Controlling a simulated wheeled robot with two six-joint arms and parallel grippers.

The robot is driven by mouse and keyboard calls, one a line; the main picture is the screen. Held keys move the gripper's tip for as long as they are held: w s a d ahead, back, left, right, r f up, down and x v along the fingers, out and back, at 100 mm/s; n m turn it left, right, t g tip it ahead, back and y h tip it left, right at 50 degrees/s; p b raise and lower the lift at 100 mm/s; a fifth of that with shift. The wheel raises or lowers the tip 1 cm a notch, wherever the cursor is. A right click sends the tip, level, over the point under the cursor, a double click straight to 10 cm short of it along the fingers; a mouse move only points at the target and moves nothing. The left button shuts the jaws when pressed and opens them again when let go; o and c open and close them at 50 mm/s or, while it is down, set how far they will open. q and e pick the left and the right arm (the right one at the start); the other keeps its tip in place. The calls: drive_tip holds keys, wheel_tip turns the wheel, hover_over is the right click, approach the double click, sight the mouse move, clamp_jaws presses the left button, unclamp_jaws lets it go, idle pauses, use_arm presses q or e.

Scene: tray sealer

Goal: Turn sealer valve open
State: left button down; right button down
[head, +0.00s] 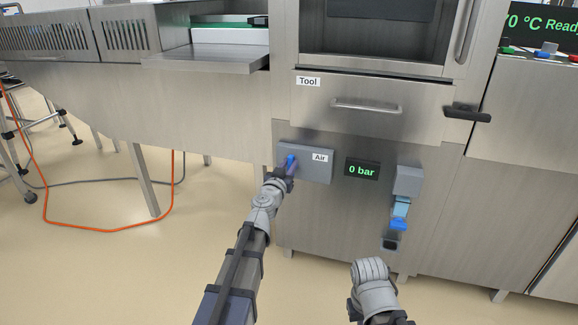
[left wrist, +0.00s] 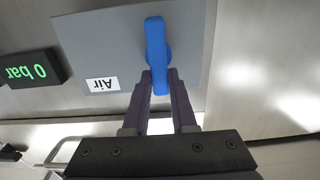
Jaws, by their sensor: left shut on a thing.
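The blue valve handle (head: 291,160) sits on a grey panel (head: 320,173) labelled "Air" on the front of the steel machine. In the left wrist view the handle (left wrist: 156,50) is a long blue lever with a round hub, lying along the gripper's fingers. My left gripper (head: 289,171) is at the handle; in the left wrist view its two dark fingers (left wrist: 160,88) are shut on the handle's near end. The display (head: 362,169) beside the panel reads "0 bar". My right arm shows at the bottom, but its fingers are not visible.
A drawer (head: 375,105) labelled "Tool" is closed above the panel. A grey unit (head: 408,181) with a clear bowl and blue part (head: 399,225) hangs right of the display. A dark handle (head: 467,113) sticks out at the right. An orange cable (head: 110,230) lies on the floor at left.

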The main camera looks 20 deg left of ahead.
idle(0.3)
use_arm(q)
drive_tip(key=n, duration=0.6)
drive_tip(key=a+f+n+b, duration=0.1)
drive_tip(key=n, duration=0.5)
drive_tip(key=a+f+n+b, duration=0.1)
drive_tip(key=n, duration=0.4)
drive_tip(key=shift+a+f+n, duration=0.1)
drive_tip(key=shift+a+n, duration=0.05)
drive_tip(key=shift+n, duration=0.25)
idle(0.4)
drive_tip(key=c, duration=0.7)
unclamp_jaws()
